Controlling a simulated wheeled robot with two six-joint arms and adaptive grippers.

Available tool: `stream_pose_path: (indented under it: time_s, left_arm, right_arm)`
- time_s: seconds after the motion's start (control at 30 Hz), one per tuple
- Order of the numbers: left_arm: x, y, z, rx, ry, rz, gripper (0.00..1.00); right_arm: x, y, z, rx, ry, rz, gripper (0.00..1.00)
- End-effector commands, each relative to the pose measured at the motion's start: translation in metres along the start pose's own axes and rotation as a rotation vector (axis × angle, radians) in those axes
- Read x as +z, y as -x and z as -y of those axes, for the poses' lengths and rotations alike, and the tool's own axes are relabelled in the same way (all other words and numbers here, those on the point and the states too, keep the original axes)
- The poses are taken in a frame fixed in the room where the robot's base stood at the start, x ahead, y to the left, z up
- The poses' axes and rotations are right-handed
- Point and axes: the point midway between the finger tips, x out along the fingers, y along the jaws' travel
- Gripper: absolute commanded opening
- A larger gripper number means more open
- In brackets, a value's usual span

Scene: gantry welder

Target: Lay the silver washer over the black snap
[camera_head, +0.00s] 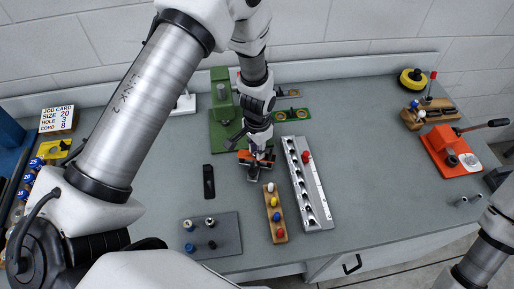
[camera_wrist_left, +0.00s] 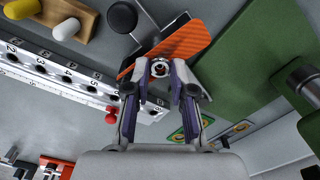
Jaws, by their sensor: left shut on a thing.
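My left gripper (camera_head: 259,166) is over the middle of the bench, in front of the green press. In the left wrist view its fingertips (camera_wrist_left: 162,76) are shut on a small silver ring, which looks like the silver washer (camera_wrist_left: 160,68). An orange ribbed piece (camera_wrist_left: 190,48) lies behind the ring; whether they touch I cannot tell. In the head view the fingers hide the washer. A grey plate (camera_head: 229,228) at the front left carries blue and black small parts. A black one (camera_head: 212,245) there may be the black snap; its details are too small to tell. My right gripper is not seen.
A wooden strip with coloured pegs (camera_head: 275,229) and a long silver numbered rail (camera_head: 314,187) stand right of my gripper. A black holder (camera_head: 208,181) lies to its left. The green press (camera_head: 221,113) stands behind. Bare bench lies between the holder and the plate.

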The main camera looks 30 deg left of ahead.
Motion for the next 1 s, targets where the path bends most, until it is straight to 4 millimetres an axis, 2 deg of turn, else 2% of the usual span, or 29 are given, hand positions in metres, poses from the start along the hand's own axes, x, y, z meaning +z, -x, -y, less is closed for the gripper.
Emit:
stream_pose_path:
  time_s: [0.3, 0.4, 0.77, 0.87, 1.0]
  left_arm:
    - [0.0, 0.004, 0.0, 0.0, 0.0, 0.0, 0.15]
    - [0.0, 0.004, 0.0, 0.0, 0.0, 0.0, 0.52]
    - [-0.001, 0.009, 0.0, -0.001, 0.0, -0.001, 0.53]
    - [-0.001, 0.022, 0.001, -0.001, -0.001, -0.002, 0.53]
    - [-0.002, 0.056, 0.001, -0.002, 0.001, -0.005, 0.53]
  right_arm:
    - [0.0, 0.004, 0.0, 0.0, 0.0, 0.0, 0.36]
    - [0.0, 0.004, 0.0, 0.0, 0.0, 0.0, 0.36]
    - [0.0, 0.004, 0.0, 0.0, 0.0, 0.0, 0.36]
    - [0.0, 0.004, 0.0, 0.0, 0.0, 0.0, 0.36]
    - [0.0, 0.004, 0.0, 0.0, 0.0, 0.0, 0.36]
